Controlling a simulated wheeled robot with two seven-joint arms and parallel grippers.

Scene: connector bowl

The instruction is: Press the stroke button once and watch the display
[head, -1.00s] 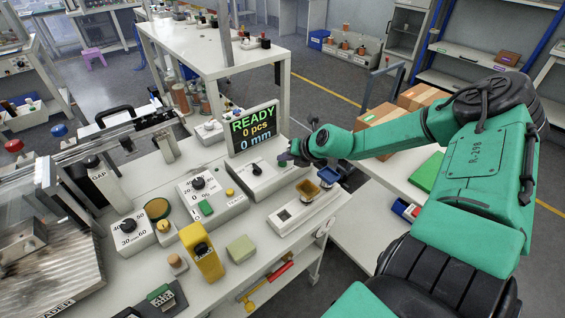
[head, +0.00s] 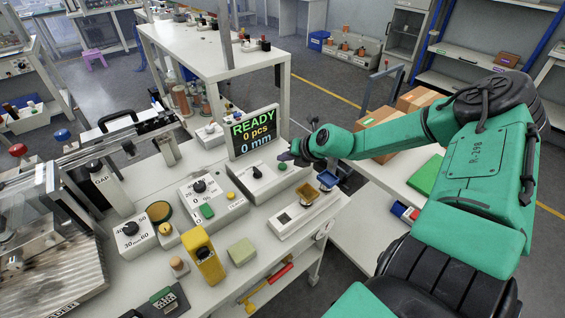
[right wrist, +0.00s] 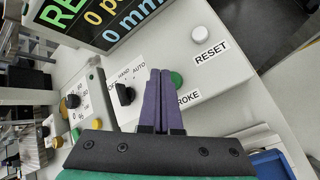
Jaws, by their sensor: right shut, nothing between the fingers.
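The green stroke button (right wrist: 177,79) sits on a light control box (head: 258,182), beside a label partly reading "ROKE". In the right wrist view my right gripper (right wrist: 160,72) is shut and empty. Its purple fingers are just left of the button and cover part of the label. Whether the tips touch the box is unclear. In the head view the gripper (head: 284,156) is above the box, and the green button (head: 282,166) shows just below the fingers. The display (head: 253,133) reads "READY", "0 pcs", "0 mm". My left gripper is out of view.
A black OFF/HAND/AUTO knob (right wrist: 124,93) and a white RESET button (right wrist: 199,33) are on the same box. Another box (head: 212,203) with a dial and buttons, a yellow device (head: 203,257) and a two-cup stand (head: 297,218) are nearby.

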